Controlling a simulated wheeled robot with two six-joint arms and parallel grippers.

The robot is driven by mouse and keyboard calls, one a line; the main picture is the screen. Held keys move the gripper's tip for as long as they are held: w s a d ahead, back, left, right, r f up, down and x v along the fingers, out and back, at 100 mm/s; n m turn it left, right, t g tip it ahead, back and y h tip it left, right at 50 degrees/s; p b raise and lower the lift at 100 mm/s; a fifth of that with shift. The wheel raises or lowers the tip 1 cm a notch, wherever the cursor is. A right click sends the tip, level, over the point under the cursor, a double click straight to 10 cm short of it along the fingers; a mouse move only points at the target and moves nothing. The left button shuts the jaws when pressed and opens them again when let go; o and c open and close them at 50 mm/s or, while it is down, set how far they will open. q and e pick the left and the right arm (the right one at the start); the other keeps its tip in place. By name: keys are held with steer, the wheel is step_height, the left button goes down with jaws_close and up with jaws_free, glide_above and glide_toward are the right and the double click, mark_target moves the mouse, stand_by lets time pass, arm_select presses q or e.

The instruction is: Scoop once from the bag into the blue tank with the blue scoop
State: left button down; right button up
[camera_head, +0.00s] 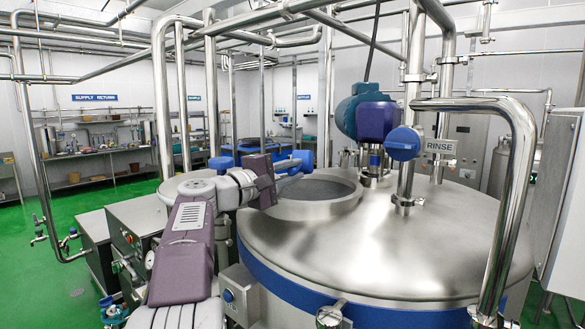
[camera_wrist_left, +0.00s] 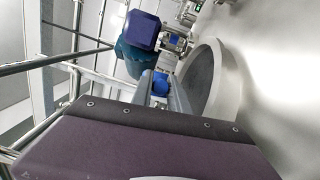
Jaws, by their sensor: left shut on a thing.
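The blue tank (camera_head: 420,240) is a large steel vessel with a blue band and a domed lid. Its round open hatch (camera_head: 315,205) faces my left gripper and also shows in the wrist view (camera_wrist_left: 228,85). My left gripper (camera_head: 287,170) is shut on the blue scoop (camera_head: 303,160), at the left rim of the hatch as seen in the head view. The scoop shows as a small blue piece between the fingers in the wrist view (camera_wrist_left: 160,84). Its contents cannot be made out. The bag is not visible in either view. My right gripper is not in view.
A blue and teal motor (camera_head: 365,115) stands on the lid behind the hatch. A bent pipe (camera_head: 515,180) arches over the lid's right side.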

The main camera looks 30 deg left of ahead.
arm_select(q)
step_height(320, 180, up, 2)
steer(key=m+g+y+p, duration=0.1)
steer(key=m+g+p, duration=0.1)
steer(key=m+p, duration=0.1)
steer(key=m+g+y+p, duration=0.1)
steer(key=m+g+p, duration=0.1)
steer(key=m+p, duration=0.1)
steer(key=shift+d+r+m, duration=0.15)
steer(key=shift+r+m, duration=0.05)
steer(key=shift+m, duration=0.6)
steer(key=shift+m+g+y+p, duration=0.3)
steer(key=shift+m+y+p, duration=0.1)
steer(key=shift+y, duration=0.1)
steer(key=shift+w+d+r+m+g+y+p, duration=0.1)
steer(key=shift+r+m+g+y+p, duration=0.3)
steer(key=shift+r+m+y+p, duration=0.45)
steer(key=shift+d+r+m+g+y+p, duration=0.15)
steer(key=shift+r+m+g+y+p, duration=0.35)
steer(key=shift+m+p, duration=0.65)
steer(key=shift+r+m+g+y+p, duration=0.25)
steer(key=shift+m+y+p, duration=0.25)
steer(key=shift+y, duration=0.25)
steer(key=shift+f, duration=0.2)
